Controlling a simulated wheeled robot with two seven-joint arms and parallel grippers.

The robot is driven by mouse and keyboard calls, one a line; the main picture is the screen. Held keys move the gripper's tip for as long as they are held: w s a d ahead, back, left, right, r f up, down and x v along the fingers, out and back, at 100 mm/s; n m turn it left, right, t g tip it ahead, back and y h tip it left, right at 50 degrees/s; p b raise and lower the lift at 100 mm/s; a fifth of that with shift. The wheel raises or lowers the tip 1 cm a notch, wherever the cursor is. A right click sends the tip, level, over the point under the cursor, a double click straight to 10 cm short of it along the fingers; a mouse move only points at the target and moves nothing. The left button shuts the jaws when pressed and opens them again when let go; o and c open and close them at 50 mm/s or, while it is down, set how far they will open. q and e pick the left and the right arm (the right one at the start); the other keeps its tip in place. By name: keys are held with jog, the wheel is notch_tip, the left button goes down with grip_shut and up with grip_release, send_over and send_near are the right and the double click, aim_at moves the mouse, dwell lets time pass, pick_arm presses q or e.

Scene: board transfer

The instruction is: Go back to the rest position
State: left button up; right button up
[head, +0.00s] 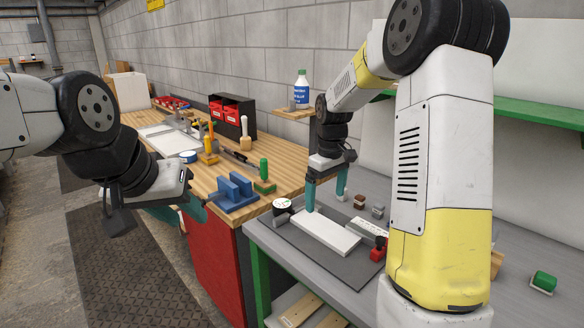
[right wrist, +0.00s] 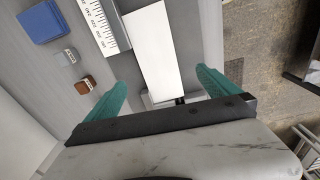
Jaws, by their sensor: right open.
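A white board (head: 325,232) lies flat on a dark grey mat (head: 296,248) on the grey table. My right gripper (head: 325,204) is at the board's far end, pointing down, its teal fingers wide apart and empty. In the right wrist view the board (right wrist: 148,50) shows between and beyond the open fingers (right wrist: 159,79), with gaps to both sides. Whether a fingertip touches the board I cannot tell. My left gripper (head: 182,212) hangs at the left, in front of the wooden bench; its teal fingers are partly hidden, and its opening is unclear.
A steel ruler (right wrist: 103,25) lies beside the board. A red-and-black tool (head: 378,248), a round black-and-white tin (head: 282,206) and small blocks (head: 359,201) stand around the mat. The wooden bench (head: 285,154) holds a blue block (head: 235,192) and several tools. The floor at left is clear.

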jog(key=s+r+m+t, duration=0.2)
jog(key=s+r+m, duration=0.1)
jog(key=s+r, duration=0.75)
jog(key=s+a+r+m+t+y, duration=0.1)
jog(key=s+r+m+t+y, duration=0.1)
jog(key=s, duration=1.2)
jog(key=shift+a+r+m+t, duration=0.2)
jog(key=shift+a+m+t, duration=0.1)
jog(key=shift+m+t, duration=0.45)
